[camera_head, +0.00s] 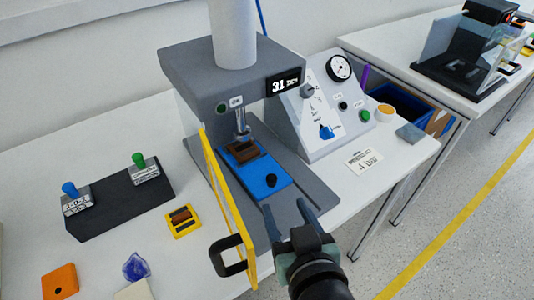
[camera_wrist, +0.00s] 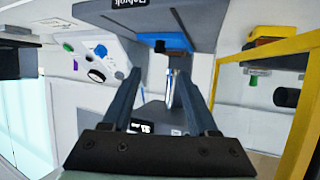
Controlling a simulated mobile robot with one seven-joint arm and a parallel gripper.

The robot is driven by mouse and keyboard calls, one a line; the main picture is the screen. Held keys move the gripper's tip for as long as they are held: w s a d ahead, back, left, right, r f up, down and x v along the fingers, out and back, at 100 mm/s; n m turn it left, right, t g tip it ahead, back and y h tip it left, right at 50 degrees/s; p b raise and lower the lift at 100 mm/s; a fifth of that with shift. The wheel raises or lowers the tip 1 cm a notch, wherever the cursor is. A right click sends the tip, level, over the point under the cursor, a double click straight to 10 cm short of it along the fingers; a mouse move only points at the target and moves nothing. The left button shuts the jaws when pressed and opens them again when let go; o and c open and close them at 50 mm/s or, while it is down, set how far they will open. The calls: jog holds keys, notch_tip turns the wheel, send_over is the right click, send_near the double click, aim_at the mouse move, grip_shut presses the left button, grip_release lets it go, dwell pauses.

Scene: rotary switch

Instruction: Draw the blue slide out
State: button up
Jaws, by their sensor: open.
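The blue slide (camera_head: 262,179) lies in the base of the grey press, under the ram, with a black knob (camera_head: 271,180) near its front end. A brown part (camera_head: 246,153) sits on its rear half. The slide also shows at the top of the wrist view (camera_wrist: 178,42), with the knob (camera_wrist: 160,46) on it. My gripper (camera_head: 287,206) is open and empty, in front of the slide's knob end and apart from it. In the wrist view, both fingers (camera_wrist: 156,72) point toward the knob, with nothing between them.
A yellow-framed guard door (camera_head: 226,205) with a black handle (camera_head: 231,256) stands swung open left of the slide, close to my gripper. A sloped control panel (camera_head: 325,105) with knobs and a gauge is at the right. The press base (camera_head: 300,215) in front of the slide is bare.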

aim_at(272, 178)
jog(key=b+x, duration=0.1)
jog(key=x, duration=1.1)
jog(key=shift+w, duration=0.25)
grip_shut()
dwell(1.0)
